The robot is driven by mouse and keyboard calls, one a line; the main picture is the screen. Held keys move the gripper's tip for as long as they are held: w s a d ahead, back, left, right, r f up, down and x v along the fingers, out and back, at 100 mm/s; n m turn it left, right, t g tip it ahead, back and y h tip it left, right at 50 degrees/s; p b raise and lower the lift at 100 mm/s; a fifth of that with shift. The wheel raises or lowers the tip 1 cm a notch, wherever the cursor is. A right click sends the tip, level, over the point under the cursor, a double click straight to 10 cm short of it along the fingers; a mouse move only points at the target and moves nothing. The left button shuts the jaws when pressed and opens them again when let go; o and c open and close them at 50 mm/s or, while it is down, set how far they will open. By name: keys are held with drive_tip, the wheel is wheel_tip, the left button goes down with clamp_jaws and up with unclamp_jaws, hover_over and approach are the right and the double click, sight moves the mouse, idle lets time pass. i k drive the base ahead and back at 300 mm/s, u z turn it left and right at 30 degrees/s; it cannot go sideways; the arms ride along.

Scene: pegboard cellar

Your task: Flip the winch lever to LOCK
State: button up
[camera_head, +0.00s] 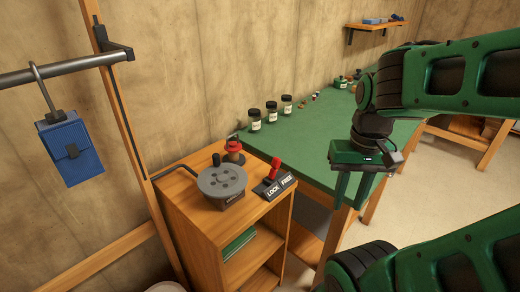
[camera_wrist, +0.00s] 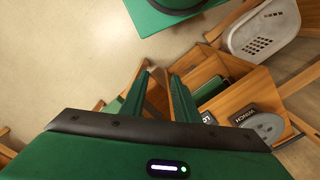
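The winch lever (camera_head: 274,170) has a red handle and stands on a dark plate (camera_head: 270,190) on top of the wooden cabinet. The plate reads LOCK on the left and FREE on the right. The handle leans slightly right, towards the FREE side. My gripper (camera_head: 352,200) is to the right of the lever, apart from it, pointing down by the green table's front edge. Its two green fingers are apart with nothing between them. In the wrist view the fingers (camera_wrist: 162,76) also show apart; part of the lever plate (camera_wrist: 207,117) shows beyond the right finger, and the red handle is hidden.
The grey winch drum (camera_head: 222,180) with a crank sits left of the lever, and a red-topped spool (camera_head: 234,150) behind it. The green table (camera_head: 330,130) holds several jars at its back. A pale basket (camera_wrist: 265,35) stands beyond the cabinet.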

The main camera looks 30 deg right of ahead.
sight(275, 164)
drive_tip(key=k, duration=1.35)
drive_tip(key=z, duration=0.6)
drive_tip(key=i, duration=1.85)
drive_tip(key=u, duration=0.45)
